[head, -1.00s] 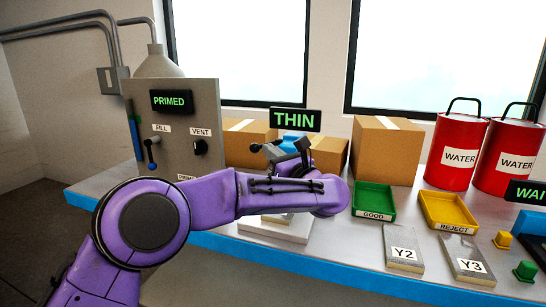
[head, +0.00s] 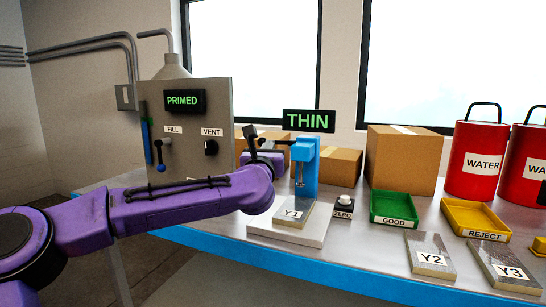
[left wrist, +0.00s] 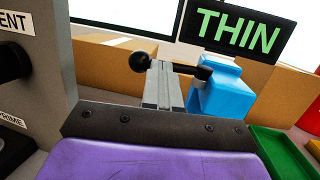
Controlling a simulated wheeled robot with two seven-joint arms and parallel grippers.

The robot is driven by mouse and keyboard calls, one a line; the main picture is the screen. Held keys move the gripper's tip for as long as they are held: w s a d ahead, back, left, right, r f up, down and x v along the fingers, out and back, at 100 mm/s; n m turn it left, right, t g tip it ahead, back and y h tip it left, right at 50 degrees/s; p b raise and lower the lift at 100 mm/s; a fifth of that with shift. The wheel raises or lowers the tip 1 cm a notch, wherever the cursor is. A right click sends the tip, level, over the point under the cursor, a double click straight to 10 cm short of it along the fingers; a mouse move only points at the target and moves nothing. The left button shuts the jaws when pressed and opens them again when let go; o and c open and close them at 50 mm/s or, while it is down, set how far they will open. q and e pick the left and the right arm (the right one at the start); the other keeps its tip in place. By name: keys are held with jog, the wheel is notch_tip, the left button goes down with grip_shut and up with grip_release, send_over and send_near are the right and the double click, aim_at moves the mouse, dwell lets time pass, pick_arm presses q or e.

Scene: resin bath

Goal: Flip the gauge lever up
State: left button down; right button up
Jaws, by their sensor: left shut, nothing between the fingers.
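The gauge is a blue stand (head: 306,168) under a black sign (head: 308,121) reading THIN in green. A plate marked Y1 (head: 294,212) lies at its foot. The gauge lever, a black rod with a black ball knob (head: 249,131), reaches left from the stand. In the left wrist view the knob (left wrist: 139,61) sits left of my fingers, slightly higher than the rod's other end at the blue stand (left wrist: 218,92). My left gripper (left wrist: 162,75) is shut and empty, right at the lever; its fingers hide the rod's middle. I cannot tell if they touch.
A grey panel (head: 198,115) with FILL and VENT controls stands close left of my gripper. Cardboard boxes (head: 402,158) stand behind the gauge. A ZERO button (head: 344,204), a green GOOD tray (head: 395,222) and a yellow REJECT tray (head: 450,205) lie to the right.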

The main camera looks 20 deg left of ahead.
pick_arm(q)
jog(key=shift+w+a+b, duration=0.3)
jog(key=shift+w, duration=0.25)
jog(key=shift+a+r, duration=0.1)
jog(key=shift+r, duration=0.1)
dwell(0.3)
jog(key=a+b+v, duration=0.2)
jog(key=b+v, duration=0.1)
jog(key=v, duration=1)
jog(key=shift+s+a+f, duration=0.35)
jog(key=shift+s, duration=0.25)
